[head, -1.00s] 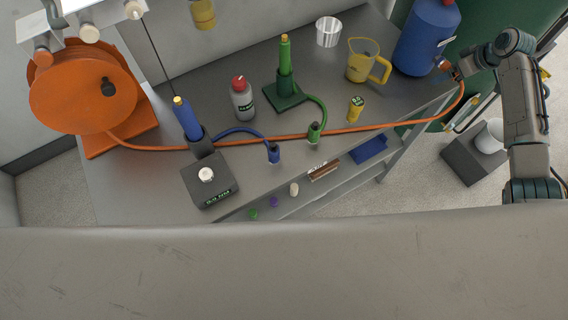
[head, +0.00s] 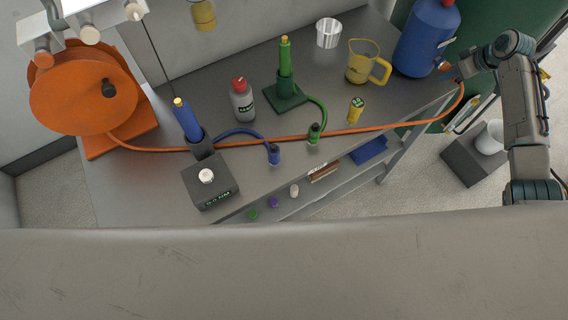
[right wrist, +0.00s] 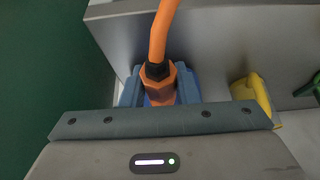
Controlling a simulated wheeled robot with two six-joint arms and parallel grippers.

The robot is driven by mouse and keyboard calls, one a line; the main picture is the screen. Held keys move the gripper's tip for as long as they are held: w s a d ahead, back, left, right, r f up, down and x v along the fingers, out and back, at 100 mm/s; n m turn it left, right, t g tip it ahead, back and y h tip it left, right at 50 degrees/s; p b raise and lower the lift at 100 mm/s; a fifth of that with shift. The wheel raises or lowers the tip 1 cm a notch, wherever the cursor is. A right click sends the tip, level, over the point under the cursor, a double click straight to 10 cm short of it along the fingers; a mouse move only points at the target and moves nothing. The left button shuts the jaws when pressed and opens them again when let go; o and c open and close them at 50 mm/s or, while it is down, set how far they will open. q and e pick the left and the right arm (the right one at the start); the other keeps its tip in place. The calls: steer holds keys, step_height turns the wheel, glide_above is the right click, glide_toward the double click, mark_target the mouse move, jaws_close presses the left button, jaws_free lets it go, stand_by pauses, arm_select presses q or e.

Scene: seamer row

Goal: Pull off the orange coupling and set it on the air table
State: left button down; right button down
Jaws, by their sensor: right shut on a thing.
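The orange coupling (right wrist: 160,88) is a faceted piece below a black collar on the orange hose (right wrist: 162,30). In the right wrist view it sits between the blue-grey fingers of my right gripper, which is shut on it. In the head view my right gripper (head: 455,71) is at the upper right, beside the blue tank (head: 425,38), and largely hides the coupling. The hose (head: 380,127) runs from there across the grey table (head: 140,190) to the left. I cannot tell whether the coupling is joined to the tank. My left gripper is not in view.
An orange reel (head: 80,92) stands at the left. A yellow jug (head: 360,68), silver cup (head: 328,32), grey bottle (head: 242,100), green stand (head: 285,95) and dark box with a display (head: 210,182) are on the table. A dark floor box (head: 473,160) bears a white cup (head: 490,138).

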steer(key=shift+s+d+f, duration=0.1)
steer(key=shift+s+d, duration=0.1)
steer(key=shift+s, duration=0.15)
steer(key=shift+s+d+p, duration=0.2)
steer(key=shift+s+p, duration=0.15)
steer(key=shift+p, duration=0.1)
steer(key=s+p, duration=0.1)
steer(key=s+d+p, duration=0.1)
steer(key=s, duration=0.1)
steer(key=shift+d, duration=0.2)
stand_by(0.4)
